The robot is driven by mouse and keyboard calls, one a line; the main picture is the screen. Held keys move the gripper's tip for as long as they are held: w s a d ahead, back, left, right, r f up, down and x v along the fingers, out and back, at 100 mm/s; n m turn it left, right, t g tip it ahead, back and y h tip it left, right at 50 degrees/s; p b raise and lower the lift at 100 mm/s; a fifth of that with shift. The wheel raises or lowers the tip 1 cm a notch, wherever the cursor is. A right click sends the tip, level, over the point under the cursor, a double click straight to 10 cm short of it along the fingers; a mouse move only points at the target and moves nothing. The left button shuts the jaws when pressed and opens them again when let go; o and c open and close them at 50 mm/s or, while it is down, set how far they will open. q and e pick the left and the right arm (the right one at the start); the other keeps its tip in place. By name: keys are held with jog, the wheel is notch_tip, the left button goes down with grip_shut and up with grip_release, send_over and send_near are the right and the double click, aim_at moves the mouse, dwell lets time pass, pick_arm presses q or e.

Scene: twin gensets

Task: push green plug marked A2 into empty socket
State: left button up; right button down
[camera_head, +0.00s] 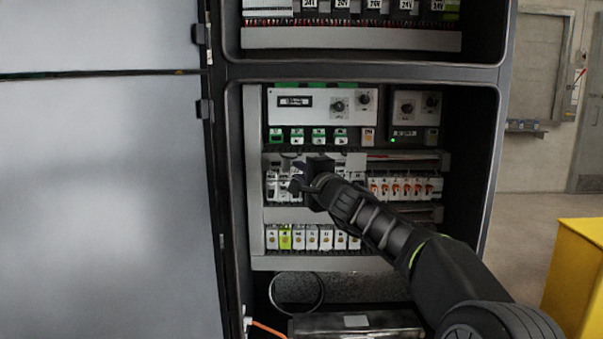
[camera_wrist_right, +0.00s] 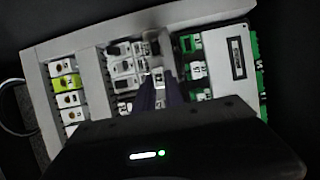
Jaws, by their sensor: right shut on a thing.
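My right gripper (camera_head: 298,181) reaches in front of the middle row of the lower cabinet bay. In the right wrist view its two dark fingers (camera_wrist_right: 160,92) are shut on a small plug with a pale face (camera_wrist_right: 158,76). The plug is mostly hidden by the fingers, and I cannot read its marking or see its green. A row of green sockets with white-labelled plugs (camera_head: 318,136) runs above the gripper. Its leftmost place (camera_head: 276,136) looks green and dark, without a white face, like an empty socket; it also shows in the right wrist view (camera_wrist_right: 188,44). My left gripper is not in view.
A grey panel with knobs (camera_head: 325,103) sits above the green row. Breakers with orange levers (camera_head: 405,187) stand to the right, white terminals (camera_head: 312,238) below. The cabinet's side frame (camera_head: 234,190) bounds the left. A yellow box (camera_head: 577,265) stands outside, right.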

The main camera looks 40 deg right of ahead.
aim_at(292, 170)
jog(key=shift+s+a+f+b, duration=0.1)
jog(key=shift+s+a+b, duration=0.6)
jog(key=shift+s, duration=0.2)
jog(key=shift+s+a, duration=0.7)
jog(key=shift+s, duration=0.25)
jog(key=w+a+r+p, duration=0.3)
jog(key=a+r+p, duration=0.1)
jog(key=r, duration=0.2)
jog(key=shift+w+a+r, duration=0.15)
jog(key=shift+w+r, duration=0.05)
jog(key=shift+w, duration=0.1)
jog(key=w+d+p, duration=0.2)
jog(key=w+d, duration=0.2)
jog(key=w, duration=0.1)
jog(key=shift+p, duration=0.3)
dwell(0.4)
